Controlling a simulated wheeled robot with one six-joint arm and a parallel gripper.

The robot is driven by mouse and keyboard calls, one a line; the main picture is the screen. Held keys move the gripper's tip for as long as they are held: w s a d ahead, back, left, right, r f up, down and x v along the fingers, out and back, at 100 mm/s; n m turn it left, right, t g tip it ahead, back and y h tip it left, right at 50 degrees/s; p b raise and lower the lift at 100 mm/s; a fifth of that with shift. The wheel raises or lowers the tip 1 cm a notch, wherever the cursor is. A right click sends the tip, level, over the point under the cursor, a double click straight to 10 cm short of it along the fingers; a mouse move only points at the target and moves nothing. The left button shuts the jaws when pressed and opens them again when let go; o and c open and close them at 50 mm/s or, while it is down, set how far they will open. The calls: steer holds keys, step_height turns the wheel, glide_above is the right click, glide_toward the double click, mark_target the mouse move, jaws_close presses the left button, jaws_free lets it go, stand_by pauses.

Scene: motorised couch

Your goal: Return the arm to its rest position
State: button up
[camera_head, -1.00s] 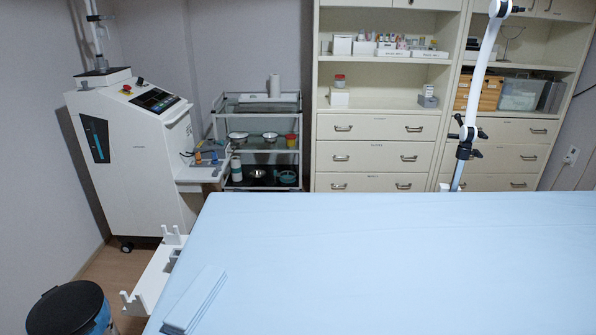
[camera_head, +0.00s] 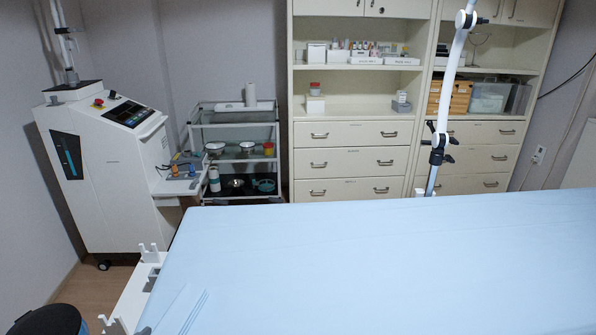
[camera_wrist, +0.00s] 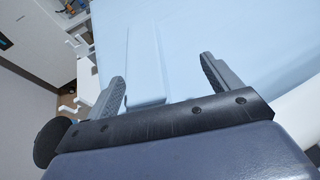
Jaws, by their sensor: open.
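My gripper (camera_wrist: 160,80) shows in the wrist view with its two grey fingers spread wide apart and nothing between them. The couch (camera_head: 380,250), covered in a light blue sheet, fills the lower part of the head view. It also lies beyond my fingers in the wrist view (camera_wrist: 180,30). A folded light blue cloth (camera_head: 183,312) lies flat near the couch's left edge, and it shows past the left finger in the wrist view (camera_wrist: 146,60). My gripper is not visible in the head view.
A white machine (camera_head: 100,165) and a wire-shelf trolley (camera_head: 235,125) stand at the left. Cream cabinets (camera_head: 350,160) line the back wall. A jointed white stand (camera_head: 448,95) rises behind the couch. A white bracket (camera_head: 130,290) juts from the couch's left side, near a dark bin (camera_head: 48,320).

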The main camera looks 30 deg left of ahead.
steer(key=w+d+b, duration=0.1)
steer(key=w+d, duration=0.2)
steer(key=d, duration=0.2)
steer(key=w+d+b, duration=0.2)
steer(key=w+d, duration=0.2)
steer(key=d, duration=0.2)
steer(key=w+d+b, duration=0.1)
steer(key=w+d, duration=0.2)
steer(key=d, duration=0.2)
steer(key=shift+w+d+b, duration=0.15)
steer(key=shift+d+b, duration=0.15)
steer(key=shift+d, duration=0.1)
